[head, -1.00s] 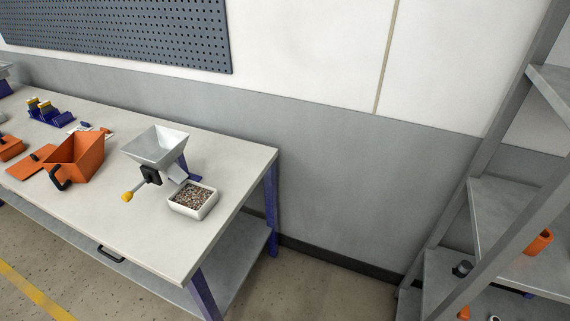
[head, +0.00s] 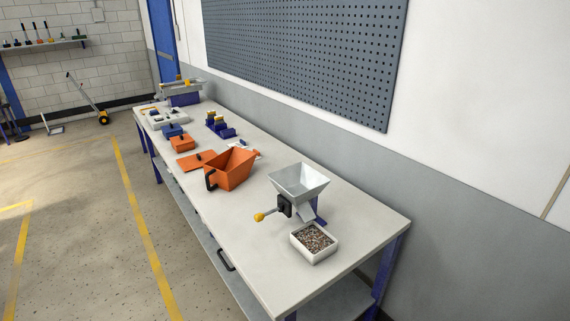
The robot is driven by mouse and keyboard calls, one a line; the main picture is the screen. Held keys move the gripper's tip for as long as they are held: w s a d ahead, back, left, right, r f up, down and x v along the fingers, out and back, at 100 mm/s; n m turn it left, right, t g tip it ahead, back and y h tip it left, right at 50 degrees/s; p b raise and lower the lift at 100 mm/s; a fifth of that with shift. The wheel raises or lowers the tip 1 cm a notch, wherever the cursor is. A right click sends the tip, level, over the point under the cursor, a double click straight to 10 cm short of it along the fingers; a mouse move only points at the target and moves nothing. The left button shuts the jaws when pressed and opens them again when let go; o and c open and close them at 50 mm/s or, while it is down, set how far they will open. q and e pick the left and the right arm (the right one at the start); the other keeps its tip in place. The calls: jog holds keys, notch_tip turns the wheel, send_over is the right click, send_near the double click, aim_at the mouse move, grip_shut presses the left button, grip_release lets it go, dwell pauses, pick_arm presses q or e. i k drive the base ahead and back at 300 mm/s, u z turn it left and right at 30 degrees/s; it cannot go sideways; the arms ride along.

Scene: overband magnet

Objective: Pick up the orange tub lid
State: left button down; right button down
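The tub's slanted walls stand close to the lid's right side. Farther back along the bench is a smaller orange box (head: 182,144) with a dark piece on top. Neither of my grippers shows in the head view.
The long workbench (head: 345,226) stands against the wall. On it are a grey hopper (head: 299,181) with a yellow-knobbed crank, a white tray (head: 314,257) of mixed granules, and blue-yellow fixtures (head: 219,125).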

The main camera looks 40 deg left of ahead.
aim_at(196, 160)
jog(key=u, duration=1.8)
